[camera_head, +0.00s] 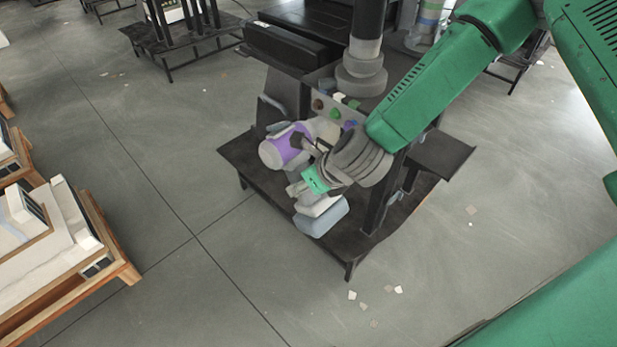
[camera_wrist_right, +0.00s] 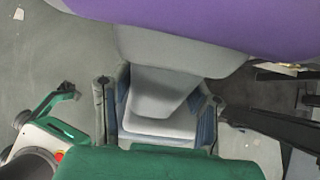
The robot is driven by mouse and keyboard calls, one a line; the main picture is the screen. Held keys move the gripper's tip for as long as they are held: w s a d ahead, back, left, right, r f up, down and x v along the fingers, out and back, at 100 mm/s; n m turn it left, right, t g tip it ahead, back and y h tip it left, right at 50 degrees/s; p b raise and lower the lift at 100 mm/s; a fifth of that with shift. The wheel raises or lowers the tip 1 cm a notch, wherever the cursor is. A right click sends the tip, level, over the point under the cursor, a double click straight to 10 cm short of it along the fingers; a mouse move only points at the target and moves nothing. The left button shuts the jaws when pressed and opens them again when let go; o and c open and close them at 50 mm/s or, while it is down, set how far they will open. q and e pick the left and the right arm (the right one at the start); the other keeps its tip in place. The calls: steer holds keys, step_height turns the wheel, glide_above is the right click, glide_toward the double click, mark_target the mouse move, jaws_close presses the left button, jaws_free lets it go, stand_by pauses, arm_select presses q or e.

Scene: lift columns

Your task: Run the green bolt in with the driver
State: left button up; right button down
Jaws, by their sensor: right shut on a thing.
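The driver (camera_head: 285,147) has a purple and pale grey body with a blue-grey foot below. My right gripper (camera_head: 305,167) is shut on its grey grip. In the right wrist view the driver's purple body (camera_wrist_right: 230,22) fills the top, and the gripper's fingers (camera_wrist_right: 160,100) stand on either side of the grey grip. The green bolt (camera_head: 336,114) shows as a small green spot on the upright panel, between a red and a blue one. The driver's front end lies close to this panel; I cannot tell whether it touches the bolt. My left gripper is out of view.
The panel stands on a dark low table (camera_head: 262,192) beside a thick grey column (camera_head: 364,65). Small coloured blocks (camera_head: 345,99) sit above the panel. A wooden-edged bench (camera_head: 75,270) is at the left. The floor between them is open, with a few scraps.

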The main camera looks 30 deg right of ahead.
steer(key=shift+a+r, duration=0.1)
steer(key=shift+a, duration=0.25)
steer(key=shift+s, duration=0.1)
steer(key=shift+s+a, duration=0.2)
steer(key=shift+a, duration=0.45)
steer(key=shift+s+a, duration=0.25)
steer(key=shift+a, duration=0.35)
steer(key=shift+s+a, duration=0.2)
steer(key=shift+a, duration=0.45)
